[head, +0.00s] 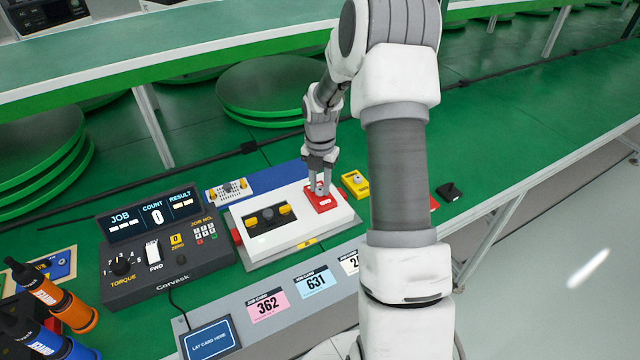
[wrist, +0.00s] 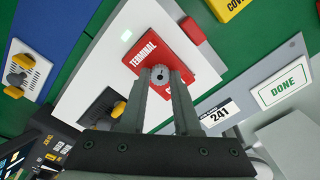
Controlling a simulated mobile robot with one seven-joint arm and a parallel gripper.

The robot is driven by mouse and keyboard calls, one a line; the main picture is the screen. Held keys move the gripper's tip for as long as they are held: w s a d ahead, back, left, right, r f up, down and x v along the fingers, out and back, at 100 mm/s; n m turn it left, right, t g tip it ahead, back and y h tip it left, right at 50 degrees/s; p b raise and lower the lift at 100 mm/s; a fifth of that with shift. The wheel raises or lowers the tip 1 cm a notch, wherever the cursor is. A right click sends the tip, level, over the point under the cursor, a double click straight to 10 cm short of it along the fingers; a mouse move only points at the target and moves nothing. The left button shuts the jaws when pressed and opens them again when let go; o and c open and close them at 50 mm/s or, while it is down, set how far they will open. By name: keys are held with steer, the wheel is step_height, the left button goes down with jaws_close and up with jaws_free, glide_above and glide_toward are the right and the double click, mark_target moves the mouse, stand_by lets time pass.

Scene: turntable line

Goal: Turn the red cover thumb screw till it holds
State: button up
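The red terminal cover (head: 326,204) lies on the right part of a white unit and also shows in the wrist view (wrist: 182,47). Its grey knurled thumb screw (wrist: 160,74) stands on the cover and has a dark mark on top. My gripper (head: 320,187) points down over the cover. In the wrist view my gripper's fingertips (wrist: 160,79) lie one on each side of the screw head, apparently touching it. How far the screw is in cannot be seen.
The white unit (head: 268,246) also carries a black plate with yellow knobs (head: 270,220). A yellow part (head: 355,184) is close behind to the right. A torque controller (head: 160,248) showing count 0 stands left. Number cards and a lay-card pad (head: 210,340) line the front.

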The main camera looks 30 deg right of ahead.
jaws_close()
steer(key=shift+m, duration=0.3)
